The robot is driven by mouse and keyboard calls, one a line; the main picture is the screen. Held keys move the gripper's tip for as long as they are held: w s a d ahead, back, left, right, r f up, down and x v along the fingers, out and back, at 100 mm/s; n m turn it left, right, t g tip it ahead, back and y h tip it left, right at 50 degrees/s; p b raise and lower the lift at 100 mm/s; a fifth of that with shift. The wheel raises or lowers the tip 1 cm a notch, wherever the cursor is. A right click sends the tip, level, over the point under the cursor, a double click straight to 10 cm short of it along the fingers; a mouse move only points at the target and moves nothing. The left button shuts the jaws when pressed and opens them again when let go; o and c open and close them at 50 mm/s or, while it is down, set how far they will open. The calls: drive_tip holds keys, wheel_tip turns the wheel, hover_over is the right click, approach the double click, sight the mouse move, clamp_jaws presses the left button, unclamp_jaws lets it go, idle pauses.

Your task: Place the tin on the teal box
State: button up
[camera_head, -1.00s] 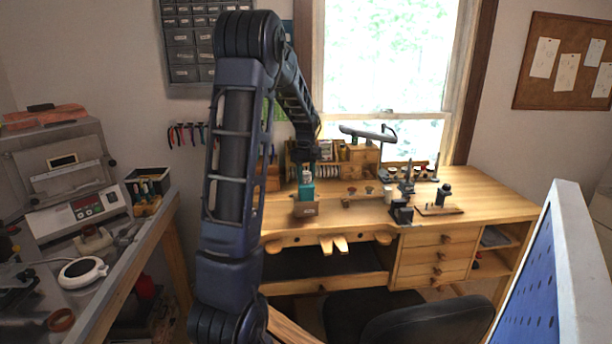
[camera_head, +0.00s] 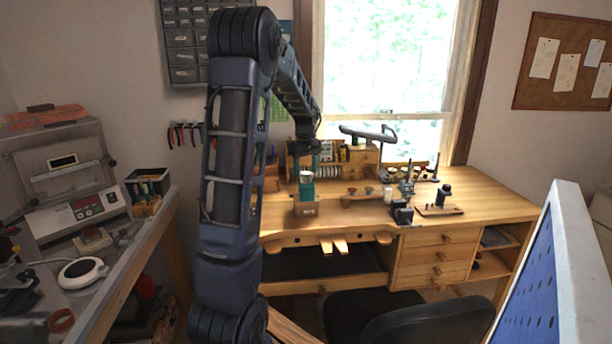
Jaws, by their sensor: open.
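The small teal box (camera_head: 306,191) is on the wooden workbench, just above a brown block with a pale label in the picture. The tin (camera_head: 306,177), small and pale grey, sits upright on top of the teal box. My gripper (camera_head: 307,163) is open above the tin, pointing down. The fingertips are small and dark at this distance, so I cannot tell exactly how far they are from the tin's sides.
The brown labelled block (camera_head: 306,209) is at the bench's front edge. A small wooden rack (camera_head: 357,163) with tools stands behind. A dark vise (camera_head: 401,212) and a small stand (camera_head: 442,198) are to the right. The bench top at far right is clear.

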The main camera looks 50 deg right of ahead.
sight(306, 173)
wheel_tip(306, 173, up, 9)
drive_tip(key=shift+r, duration=0.15)
drive_tip(key=w+a+r+n+t, duration=0.1)
drive_tip(key=w+a, duration=0.3)
drive_tip(key=a, duration=0.6)
drive_tip(key=w+a+r+h, duration=0.1)
drive_tip(key=w+a+r, duration=0.15)
drive_tip(key=a, duration=0.65)
drive_tip(key=w+a+r+n+t, duration=0.1)
drive_tip(key=w+a, duration=0.3)
drive_tip(key=a, duration=0.6)
drive_tip(key=s+a+f+t, duration=0.1)
drive_tip(key=s+a+f, duration=0.1)
drive_tip(key=a, duration=0.7)
drive_tip(key=s+a+f+n, duration=0.1)
drive_tip(key=s+a+f, duration=0.1)
drive_tip(key=s+a, duration=0.3)
drive_tip(key=s+a+f+t+y, duration=0.1)
drive_tip(key=s+a, duration=0.3)
drive_tip(key=a, duration=0.9)
drive_tip(key=shift+f+n+t, duration=0.3)
drive_tip(key=shift+f, duration=0.2)
